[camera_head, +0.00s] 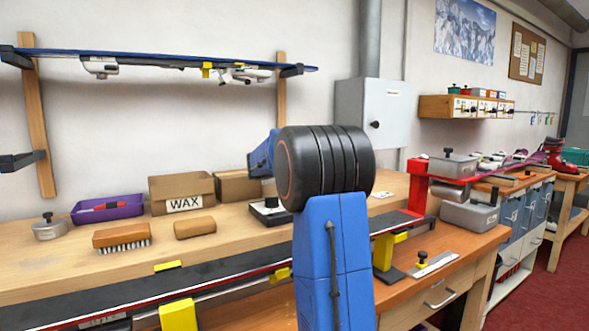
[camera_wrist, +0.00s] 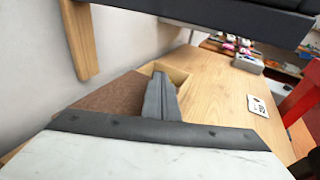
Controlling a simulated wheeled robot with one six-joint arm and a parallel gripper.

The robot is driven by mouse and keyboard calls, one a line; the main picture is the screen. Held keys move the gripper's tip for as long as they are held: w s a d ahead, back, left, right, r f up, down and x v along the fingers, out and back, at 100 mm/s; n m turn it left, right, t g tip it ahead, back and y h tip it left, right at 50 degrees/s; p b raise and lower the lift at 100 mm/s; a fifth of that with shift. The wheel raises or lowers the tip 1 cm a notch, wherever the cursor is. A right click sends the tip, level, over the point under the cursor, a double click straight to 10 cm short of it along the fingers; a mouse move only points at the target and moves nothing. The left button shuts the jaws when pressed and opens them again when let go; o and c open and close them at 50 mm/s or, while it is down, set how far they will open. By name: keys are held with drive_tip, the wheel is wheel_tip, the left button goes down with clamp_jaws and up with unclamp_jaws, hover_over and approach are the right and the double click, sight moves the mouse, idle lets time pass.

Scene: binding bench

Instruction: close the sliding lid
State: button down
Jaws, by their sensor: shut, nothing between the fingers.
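In the wrist view a box has a brown lid (camera_wrist: 112,95) lying over its near part. Its far end is open, showing a pale wooden inside (camera_wrist: 178,72). My gripper (camera_wrist: 159,76) is shut and empty, with its grey fingers together and their tips at the open end beside the lid. I cannot tell whether they touch it. In the head view a brown box (camera_head: 238,187) stands right of the WAX carton and is probably the same box. My arm hides my gripper there.
The WAX carton (camera_head: 182,195), purple tray (camera_head: 107,208), brush (camera_head: 122,237) and tan block (camera_head: 194,228) stand left on the bench. A long ski (camera_head: 100,296) runs along the front.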

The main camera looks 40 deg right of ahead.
drive_tip(key=d, duration=0.2)
drive_tip(key=s+d, duration=0.1)
drive_tip(key=d, duration=0.2)
drive_tip(key=shift+s+d, duration=0.15)
drive_tip(key=shift+d, duration=0.05)
drive_tip(key=shift+a, duration=0.1)
drive_tip(key=shift+a, duration=0.25)
drive_tip(key=v, duration=1.3)
drive_tip(key=shift+s, duration=0.15)
drive_tip(key=shift+a, duration=0.2)
